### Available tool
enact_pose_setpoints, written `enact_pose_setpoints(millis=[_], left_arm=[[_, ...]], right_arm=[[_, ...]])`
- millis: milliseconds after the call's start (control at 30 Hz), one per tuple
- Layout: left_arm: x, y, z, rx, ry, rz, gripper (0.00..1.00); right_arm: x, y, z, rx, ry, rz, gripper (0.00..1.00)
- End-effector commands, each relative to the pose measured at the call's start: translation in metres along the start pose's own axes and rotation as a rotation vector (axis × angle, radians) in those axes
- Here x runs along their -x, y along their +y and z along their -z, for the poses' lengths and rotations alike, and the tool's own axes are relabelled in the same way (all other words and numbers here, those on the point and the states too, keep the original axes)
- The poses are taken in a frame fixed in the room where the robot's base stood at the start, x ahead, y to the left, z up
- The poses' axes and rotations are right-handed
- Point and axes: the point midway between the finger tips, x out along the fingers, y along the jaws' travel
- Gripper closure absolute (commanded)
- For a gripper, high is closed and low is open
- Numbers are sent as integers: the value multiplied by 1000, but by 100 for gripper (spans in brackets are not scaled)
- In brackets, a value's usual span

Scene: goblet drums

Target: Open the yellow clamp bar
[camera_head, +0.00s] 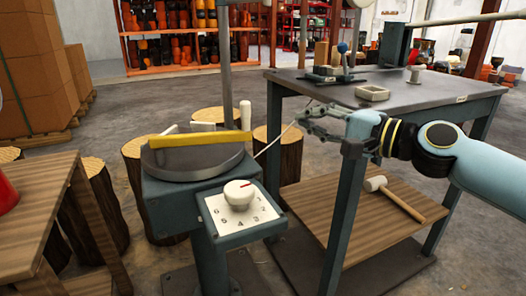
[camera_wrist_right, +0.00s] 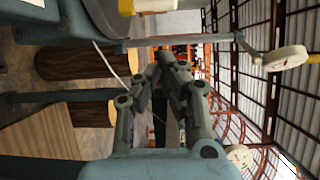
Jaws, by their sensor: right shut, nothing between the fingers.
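The yellow clamp bar (camera_head: 200,139) lies across the top of a round grey plate (camera_head: 195,162) on a blue-green stand. A yellow piece (camera_wrist_right: 127,7) at the top edge of the right wrist view looks like the end of this bar. My right gripper (camera_head: 303,112) is to the right of the bar, apart from it, beside the workbench's front edge. Its fingers (camera_wrist_right: 172,62) meet at the tips in the right wrist view, with nothing held. My left gripper does not show.
A white dial (camera_head: 238,194) sits on the stand's front. A workbench (camera_head: 335,94) carries small tools and a spool; a mallet (camera_head: 395,200) lies on its lower shelf. Log stumps (camera_head: 137,175) surround the stand. A wooden table (camera_head: 40,195) is at left. A thin pale rod (camera_head: 277,138) slants between stand and gripper.

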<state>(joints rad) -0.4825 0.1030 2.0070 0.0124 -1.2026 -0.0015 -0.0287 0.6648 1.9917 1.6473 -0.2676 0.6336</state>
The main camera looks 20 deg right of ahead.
Motion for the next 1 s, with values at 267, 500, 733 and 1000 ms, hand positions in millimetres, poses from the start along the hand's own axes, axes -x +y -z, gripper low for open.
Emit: enact_pose_setpoints(millis=[267,500,733,1000], left_arm=[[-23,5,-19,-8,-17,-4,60],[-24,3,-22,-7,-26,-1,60],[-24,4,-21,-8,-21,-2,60],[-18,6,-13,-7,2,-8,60]], right_arm=[[-10,-1,-7,52,-65,31,100],[-30,-8,-8,55,-62,41,100],[-74,-6,-10,52,-62,39,100],[-106,-5,-12,55,-62,33,100]])
